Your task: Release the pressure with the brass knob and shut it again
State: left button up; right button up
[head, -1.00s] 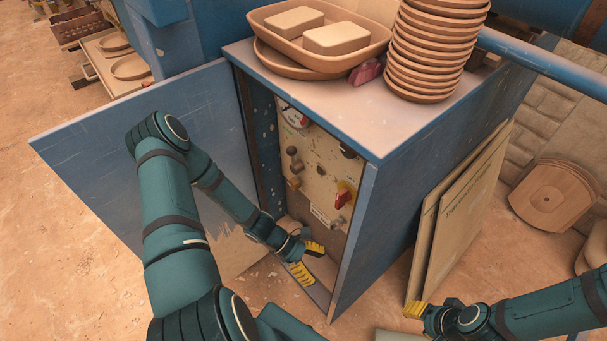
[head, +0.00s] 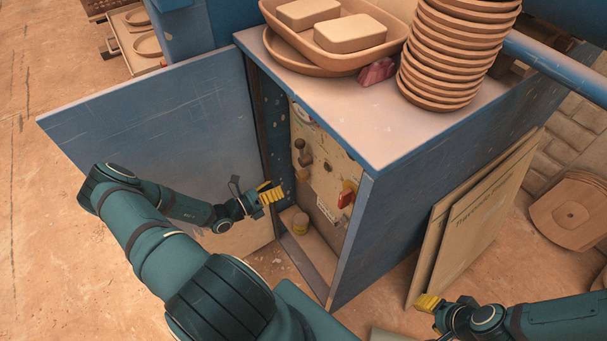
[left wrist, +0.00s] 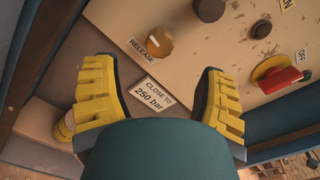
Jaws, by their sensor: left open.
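The round brass knob (left wrist: 159,42) sits on the cream panel (left wrist: 120,18) beside the RELEASE label in the left wrist view. My left gripper (head: 270,193) is at the cabinet's open front, between the open door and the panel. In the left wrist view its yellow fingers (left wrist: 158,75) are spread and empty, with the brass knob beyond the gap between them and apart from both. A "CLOSE TO 250 bar" label (left wrist: 150,93) shows between the fingers. My right gripper (head: 428,302) is beside the leaning boards; its opening is unclear.
A red switch (left wrist: 278,78) with an OFF label and a dark knob (left wrist: 209,9) are near the brass knob. The blue door (head: 150,130) stands open at left. Stacked dishes (head: 450,55) stand on top.

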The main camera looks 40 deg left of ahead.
aim_at(298, 177)
pick_arm(q)
jog(key=b+x, duration=0.1)
jog(key=x, duration=0.9)
jog(key=shift+w+d, duration=0.1)
jog(key=shift+w, duration=0.05)
jog(key=c, duration=1.2)
